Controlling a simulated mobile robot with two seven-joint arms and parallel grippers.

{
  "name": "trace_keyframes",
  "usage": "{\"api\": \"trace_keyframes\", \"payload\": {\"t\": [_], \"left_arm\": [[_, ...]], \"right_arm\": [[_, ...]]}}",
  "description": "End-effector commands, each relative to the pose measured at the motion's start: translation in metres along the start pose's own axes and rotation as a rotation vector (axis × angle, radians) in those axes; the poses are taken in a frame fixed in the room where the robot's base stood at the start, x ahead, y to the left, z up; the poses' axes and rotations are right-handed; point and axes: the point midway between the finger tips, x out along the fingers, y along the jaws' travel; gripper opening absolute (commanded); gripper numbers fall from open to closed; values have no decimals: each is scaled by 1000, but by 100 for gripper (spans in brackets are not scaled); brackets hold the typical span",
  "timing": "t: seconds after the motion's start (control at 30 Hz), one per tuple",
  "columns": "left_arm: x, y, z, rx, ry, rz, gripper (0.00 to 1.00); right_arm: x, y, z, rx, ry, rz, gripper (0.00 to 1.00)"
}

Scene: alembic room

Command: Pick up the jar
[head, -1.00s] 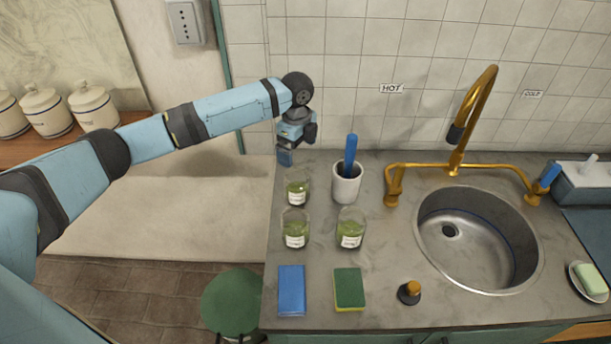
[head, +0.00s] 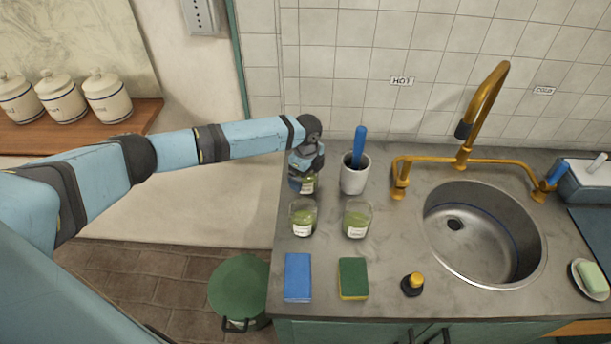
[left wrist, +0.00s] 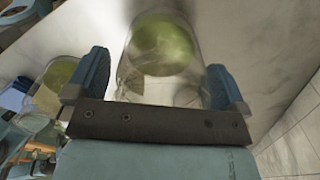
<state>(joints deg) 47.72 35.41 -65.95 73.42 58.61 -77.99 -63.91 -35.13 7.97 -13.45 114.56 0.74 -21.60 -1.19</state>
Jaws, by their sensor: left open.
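A glass jar with green contents and a white label (head: 309,186) stands at the back left of the grey counter, partly hidden by my left gripper (head: 301,179). In the left wrist view this jar (left wrist: 163,48) is between the two blue fingers of my left gripper (left wrist: 157,80). The fingers are open, with a gap visible on the left side; contact on the right is unclear. Two similar jars stand in front of it, a left one (head: 302,218) and a right one (head: 356,219). My right gripper is not in view.
A white cup with a blue-handled tool (head: 354,178) stands just right of the back jar. The sink (head: 470,255) is at right, with a brass faucet (head: 463,150).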

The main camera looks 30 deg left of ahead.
Motion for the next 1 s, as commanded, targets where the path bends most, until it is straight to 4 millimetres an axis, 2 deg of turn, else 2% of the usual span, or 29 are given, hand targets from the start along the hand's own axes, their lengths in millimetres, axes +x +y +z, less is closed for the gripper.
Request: {"api": "trace_keyframes", "payload": {"t": [0.27, 0.4, 0.5, 0.8, 1.0], "left_arm": [[4, 0, 0, 0, -1, 0, 100], [4, 0, 0, 0, -1, 0, 68], [4, 0, 0, 0, 0, 0, 50], [1, 0, 0, 0, 0, -2, 50], [-17, -1, 1, 0, 0, -3, 50]], "right_arm": [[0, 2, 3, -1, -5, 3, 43], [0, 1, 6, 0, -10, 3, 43], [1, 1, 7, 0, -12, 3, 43], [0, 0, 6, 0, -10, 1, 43], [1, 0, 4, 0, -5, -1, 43]]}}
